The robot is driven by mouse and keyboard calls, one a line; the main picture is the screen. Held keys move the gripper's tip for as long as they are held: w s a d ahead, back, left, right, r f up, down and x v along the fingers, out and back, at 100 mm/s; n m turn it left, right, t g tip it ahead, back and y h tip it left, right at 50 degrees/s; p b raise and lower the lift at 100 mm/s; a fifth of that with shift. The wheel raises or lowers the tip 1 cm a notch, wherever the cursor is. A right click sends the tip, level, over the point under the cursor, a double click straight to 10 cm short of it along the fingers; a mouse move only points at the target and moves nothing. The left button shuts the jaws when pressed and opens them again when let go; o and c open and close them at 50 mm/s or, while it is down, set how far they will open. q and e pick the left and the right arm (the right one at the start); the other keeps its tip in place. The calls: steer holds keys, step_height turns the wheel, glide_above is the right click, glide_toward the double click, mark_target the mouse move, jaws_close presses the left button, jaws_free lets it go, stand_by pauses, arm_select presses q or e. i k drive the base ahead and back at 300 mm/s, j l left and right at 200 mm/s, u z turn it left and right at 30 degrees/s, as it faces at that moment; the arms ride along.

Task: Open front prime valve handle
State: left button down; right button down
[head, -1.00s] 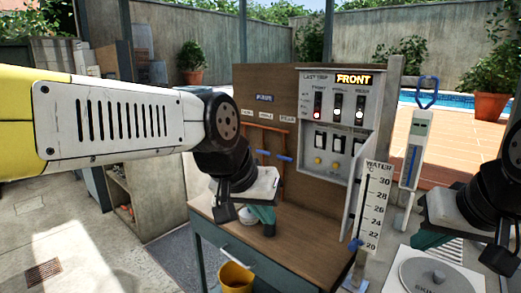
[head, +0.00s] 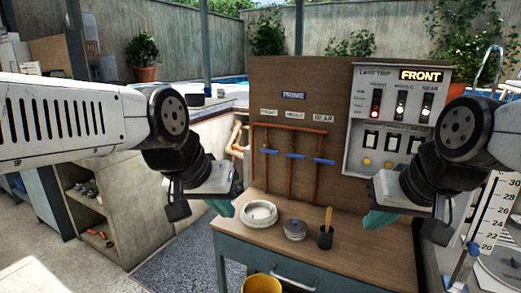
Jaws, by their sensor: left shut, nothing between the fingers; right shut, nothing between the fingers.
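The prime board (head: 335,90) stands at the back of the bench, with copper pipes and the labels PRIME, FRONT, MIDDLE and REAR. The front prime valve handle (head: 269,151) is a small blue bar lying crosswise on the leftmost pipe. The middle (head: 296,155) and rear (head: 324,161) blue handles also lie roughly crosswise. My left gripper (head: 222,208) is shut and empty, left of and below the front handle, apart from it. My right gripper (head: 378,219) is shut and empty, in front of the board's lower right, away from the handles.
The bench (head: 285,240) holds a white ring-shaped part (head: 259,214), a grey lidded piece (head: 295,230) and a dark cup (head: 326,238) with a brush-like handle. A control panel (head: 358,150) with lit FRONT sign is at right. A yellow bucket (head: 262,285) is below.

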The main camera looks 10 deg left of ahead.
mark_target(263, 151)
steer(key=i+j+z, duration=0.1)
steer(key=i+j, duration=0.8)
steer(key=i, duration=0.15)
